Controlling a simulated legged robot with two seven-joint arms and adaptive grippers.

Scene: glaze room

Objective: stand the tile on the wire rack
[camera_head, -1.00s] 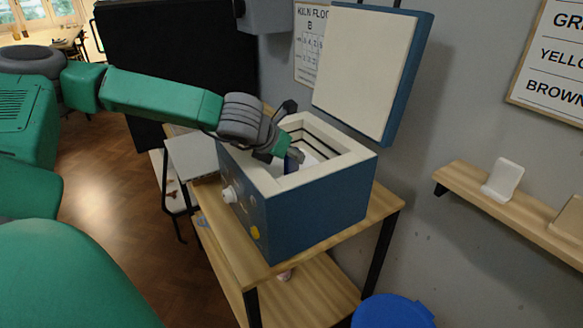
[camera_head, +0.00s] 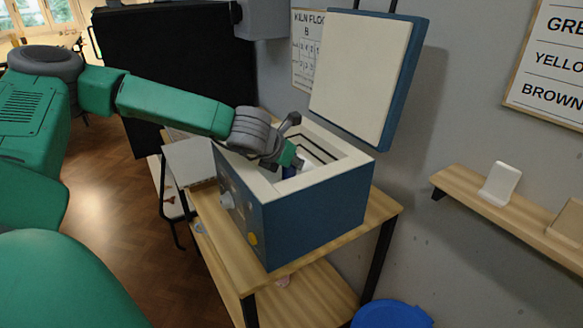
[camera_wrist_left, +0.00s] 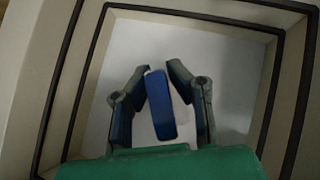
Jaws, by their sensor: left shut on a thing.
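My left gripper (camera_head: 290,163) reaches into the open top of the blue kiln (camera_head: 315,220). The left wrist view shows its two fingers (camera_wrist_left: 158,75) shut on a dark blue tile (camera_wrist_left: 160,108), which is seen nearly edge-on between them. The tile is over the pale kiln floor (camera_wrist_left: 225,85); I cannot tell whether it touches it. In the head view only a little blue of the tile (camera_head: 289,173) shows below the fingers. I cannot make out the wire rack. My right gripper is not in view.
The kiln's lid (camera_head: 362,75) stands open behind it. The kiln walls surround the gripper closely. The kiln stands on a wooden table (camera_head: 235,255). A wall shelf (camera_head: 470,195) at the right holds a white piece (camera_head: 499,183). A blue bin (camera_head: 392,315) is below.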

